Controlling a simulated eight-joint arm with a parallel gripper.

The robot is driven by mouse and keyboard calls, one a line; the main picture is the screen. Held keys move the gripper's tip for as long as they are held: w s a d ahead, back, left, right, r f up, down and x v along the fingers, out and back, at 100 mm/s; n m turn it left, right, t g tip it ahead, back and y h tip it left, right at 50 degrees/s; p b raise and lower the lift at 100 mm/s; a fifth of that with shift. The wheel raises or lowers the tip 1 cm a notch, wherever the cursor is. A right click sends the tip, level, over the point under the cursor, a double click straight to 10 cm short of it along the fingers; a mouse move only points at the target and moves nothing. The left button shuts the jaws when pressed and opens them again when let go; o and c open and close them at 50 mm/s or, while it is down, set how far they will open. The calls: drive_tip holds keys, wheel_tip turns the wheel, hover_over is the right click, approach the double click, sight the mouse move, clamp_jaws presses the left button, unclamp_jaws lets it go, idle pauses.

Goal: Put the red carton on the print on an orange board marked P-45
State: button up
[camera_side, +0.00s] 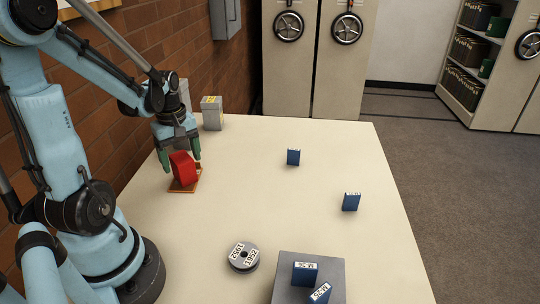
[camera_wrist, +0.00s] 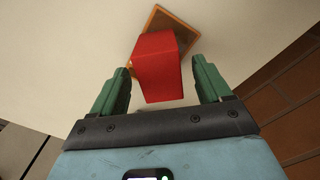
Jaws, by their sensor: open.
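The red carton (camera_side: 182,167) stands on an orange board (camera_side: 187,188) at the table's left side, near my arm. The wrist view shows the carton (camera_wrist: 158,68) covering much of the orange board (camera_wrist: 183,22), whose far corner sticks out beyond it. My gripper (camera_side: 180,158) is at the carton with its green fingers apart. In the wrist view my gripper (camera_wrist: 162,88) has one finger on each side of the carton, with a gap on both sides. The print and any marking on the board cannot be read.
A grey box with a yellow label (camera_side: 212,113) stands at the table's back left. Two blue boxes (camera_side: 293,157) (camera_side: 351,202) stand right of centre. A labelled round reel (camera_side: 243,257) and a grey block (camera_side: 290,272) with two blue boxes are in front. The table's middle is clear.

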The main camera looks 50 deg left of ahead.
sight(182, 158)
wheel_tip(182, 158, up, 9)
drive_tip(key=shift+f, duration=0.1)
drive_tip(key=shift+w+d, duration=0.1)
drive_tip(key=w+d+m+t, duration=0.3)
drive_tip(key=d+m, duration=0.6)
drive_tip(key=d, duration=0.1)
drive_tip(key=w+d+m+t, duration=0.3)
drive_tip(key=d+m+t, duration=0.1)
drive_tip(key=d+m, duration=0.5)
drive_tip(key=shift+w+d, duration=0.2)
drive_tip(key=shift+d, duration=0.25)
